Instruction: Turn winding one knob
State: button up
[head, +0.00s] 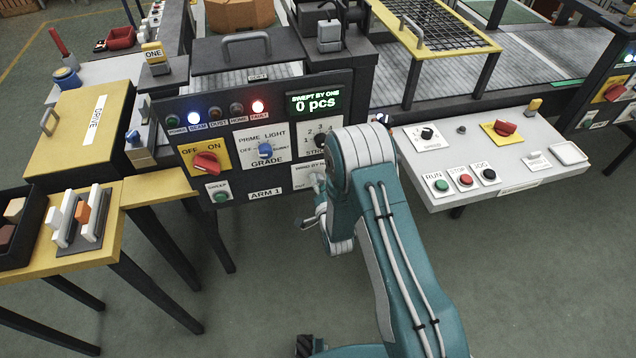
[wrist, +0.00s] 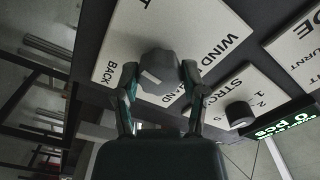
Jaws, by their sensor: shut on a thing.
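In the wrist view, my gripper (wrist: 159,74) has its two fingers on opposite sides of a dark faceted knob (wrist: 156,60). The fingers are shut on this knob. The knob stands on a pale plate (wrist: 112,52) with partly covered lettering that includes WIND and BACK. In the head view, the same plate (head: 303,173) is at the lower right of the ARM 1 panel (head: 225,110). My teal arm covers part of the plate and most of the gripper there. The knob's pointer direction cannot be told.
A smaller dark knob (wrist: 239,112) on the stroke plate sits close by. The ARM 1 panel also has a red OFF/ON switch (head: 207,163), a blue grade knob (head: 265,150) and a green display (head: 314,102) reading 0 pcs. A console (head: 480,140) with push buttons stands right.

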jog(key=o, duration=1.1)
jog(key=shift+f, duration=0.25)
jog(key=shift+o, duration=0.2)
jog(key=shift+r, duration=0.1)
jog(key=v, duration=1.2)
jog(key=shift+w+r, duration=0.1)
